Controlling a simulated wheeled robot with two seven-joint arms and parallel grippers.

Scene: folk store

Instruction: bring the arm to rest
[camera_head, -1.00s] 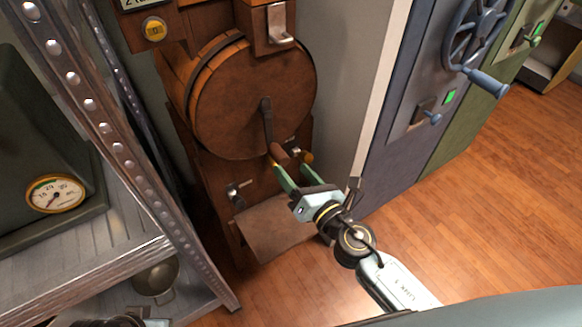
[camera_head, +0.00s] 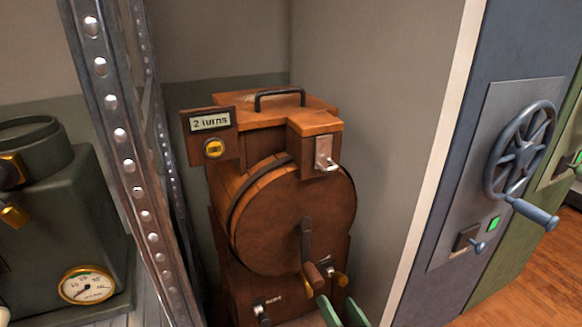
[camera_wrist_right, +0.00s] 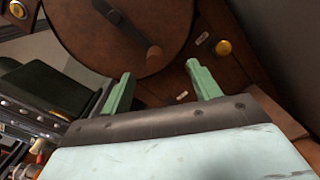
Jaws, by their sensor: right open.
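My right gripper (camera_head: 342,311) is at the bottom of the head view, with only its green fingertips showing. It is open and empty. The right wrist view shows both fingers (camera_wrist_right: 160,92) apart, with nothing between them. In front of them is a wooden drum machine (camera_head: 290,215) with a dark crank (camera_head: 306,240) that ends in a brown handle (camera_head: 313,276). The fingertips are just below and right of this handle in the head view. In the right wrist view the handle (camera_wrist_right: 154,57) lies beyond the fingertips, apart from them. My left gripper is not in view.
A sign reading "2 turns" (camera_head: 210,121) is on the machine's upper left. A metal shelf post (camera_head: 125,150) and a green device with a gauge (camera_head: 88,285) stand left. A blue cabinet with a handwheel (camera_head: 522,150) stands right. Wooden floor (camera_head: 530,265) shows at lower right.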

